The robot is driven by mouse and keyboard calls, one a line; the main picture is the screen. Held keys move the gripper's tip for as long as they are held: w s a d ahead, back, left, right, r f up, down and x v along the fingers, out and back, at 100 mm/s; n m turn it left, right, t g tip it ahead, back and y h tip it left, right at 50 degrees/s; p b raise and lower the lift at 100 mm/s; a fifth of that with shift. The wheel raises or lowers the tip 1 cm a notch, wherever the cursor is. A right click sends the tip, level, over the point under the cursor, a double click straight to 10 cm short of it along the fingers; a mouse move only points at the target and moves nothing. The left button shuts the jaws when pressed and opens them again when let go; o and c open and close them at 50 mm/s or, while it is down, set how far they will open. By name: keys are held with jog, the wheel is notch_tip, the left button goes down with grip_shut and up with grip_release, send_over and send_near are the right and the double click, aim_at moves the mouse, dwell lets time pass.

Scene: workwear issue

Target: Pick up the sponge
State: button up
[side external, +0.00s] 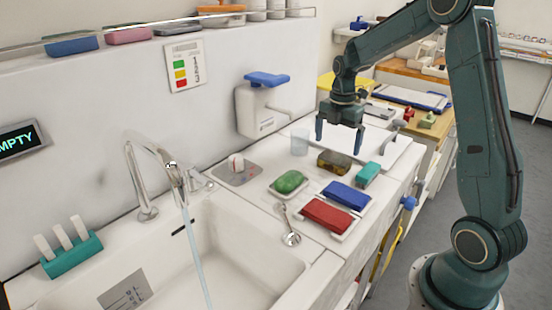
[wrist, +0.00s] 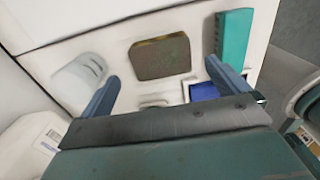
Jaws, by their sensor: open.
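The sponge (side external: 334,162), a yellowish-brown block with a dark scouring top, lies on the white counter beyond the blue and red blocks. It also shows in the wrist view (wrist: 160,57), ahead of the jaws and between their lines. My gripper (side external: 339,140) points down with its fingers spread, above the sponge and apart from it. In the wrist view my gripper (wrist: 162,72) is open and nothing is between its fingers.
A teal block (side external: 368,174) lies close right of the sponge, a clear tumbler (side external: 300,142) to its left. A green soap (side external: 289,181), blue block (side external: 346,195) and red block (side external: 327,215) lie nearer. Water runs from the tap (side external: 170,172) into the sink (side external: 240,255).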

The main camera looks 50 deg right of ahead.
aim_at(335, 157)
jog(key=shift+a+f, duration=0.15)
jog(key=shift+f, duration=2.25)
jog(key=c, duration=0.9)
